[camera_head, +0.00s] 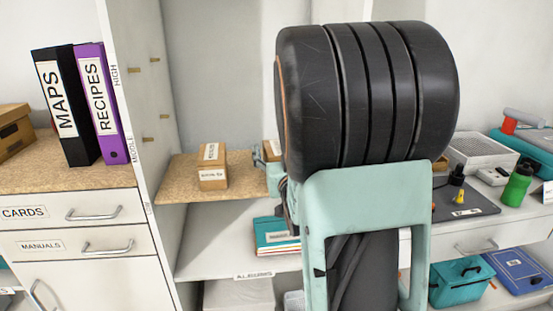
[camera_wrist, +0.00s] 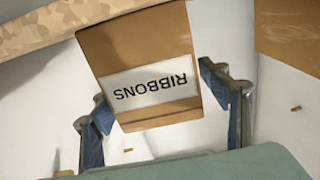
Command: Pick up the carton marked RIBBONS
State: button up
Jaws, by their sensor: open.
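The brown carton marked RIBBONS (camera_wrist: 140,50) fills the upper middle of the wrist view, with its white label upside down. My gripper (camera_wrist: 153,85) is open, with one finger on each side of the carton's near end. A gap shows beside the right finger; whether the left finger touches cannot be told. In the head view, my gripper (camera_head: 263,165) is beside a carton (camera_head: 270,148) on the cork-coloured shelf, largely hidden behind my arm; its label cannot be read there.
Teal folders (camera_head: 272,238) lie on the shelf below. Bare shelf lies between the cartons.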

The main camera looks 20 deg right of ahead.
jog(key=shift+c, duration=0.7)
jog(key=c, duration=1)
jog(key=shift+c, duration=1)
jog(key=shift+r, duration=0.1)
